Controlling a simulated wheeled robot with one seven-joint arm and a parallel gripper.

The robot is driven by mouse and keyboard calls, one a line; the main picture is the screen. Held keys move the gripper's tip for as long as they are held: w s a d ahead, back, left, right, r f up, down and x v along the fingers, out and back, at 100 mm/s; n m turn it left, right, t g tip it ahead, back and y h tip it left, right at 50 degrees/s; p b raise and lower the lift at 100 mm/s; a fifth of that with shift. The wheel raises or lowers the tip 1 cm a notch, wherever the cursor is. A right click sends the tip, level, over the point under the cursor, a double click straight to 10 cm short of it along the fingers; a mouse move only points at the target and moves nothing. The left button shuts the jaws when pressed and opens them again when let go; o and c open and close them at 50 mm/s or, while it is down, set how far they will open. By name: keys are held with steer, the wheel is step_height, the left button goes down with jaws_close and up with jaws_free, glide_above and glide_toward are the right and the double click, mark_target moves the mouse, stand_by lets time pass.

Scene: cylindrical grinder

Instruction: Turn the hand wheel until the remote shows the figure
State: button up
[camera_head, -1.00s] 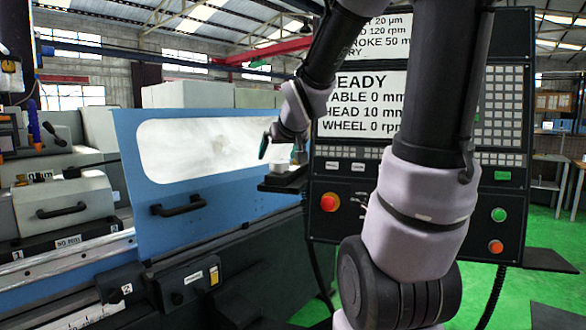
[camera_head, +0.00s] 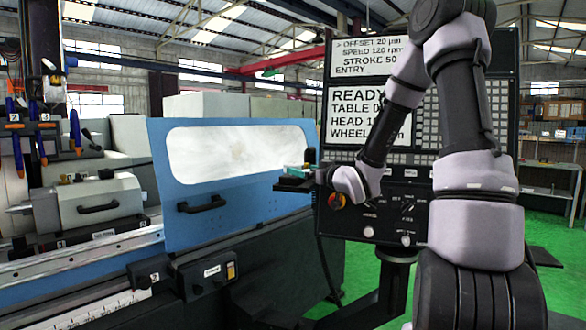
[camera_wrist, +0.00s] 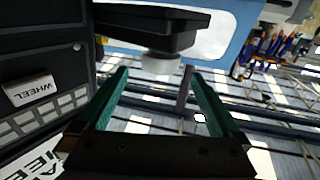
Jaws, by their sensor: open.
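My gripper (camera_head: 297,168) is at the dark shelf (camera_head: 293,185) on the left side of the control panel. In the wrist view my gripper (camera_wrist: 156,73) shows two teal fingers spread apart with nothing held. A short white cylinder (camera_wrist: 158,64) on the shelf's dark block (camera_wrist: 150,30) lies ahead between the fingertips; I cannot tell if it is part of the hand wheel. A thin dark rod (camera_wrist: 185,90) stands beside it. No remote can be clearly made out. The panel's display (camera_head: 355,115) reads READY, TABLE, HEAD and WHEEL, its figures partly hidden by my arm.
The blue machine door (camera_head: 230,215) with a window and a black handle (camera_head: 202,203) is left of the shelf. The panel's red knob (camera_head: 337,201) is close to my wrist. Green floor (camera_head: 350,275) is open below and behind.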

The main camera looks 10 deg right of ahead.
mark_target(288, 166)
steer(key=x, duration=0.9)
steer(key=shift+w+a, duration=0.15)
steer(key=shift+w, duration=0.1)
steer(key=c, duration=1.3)
steer(key=shift+m+h, duration=0.4)
steer(key=shift+h, duration=0.1)
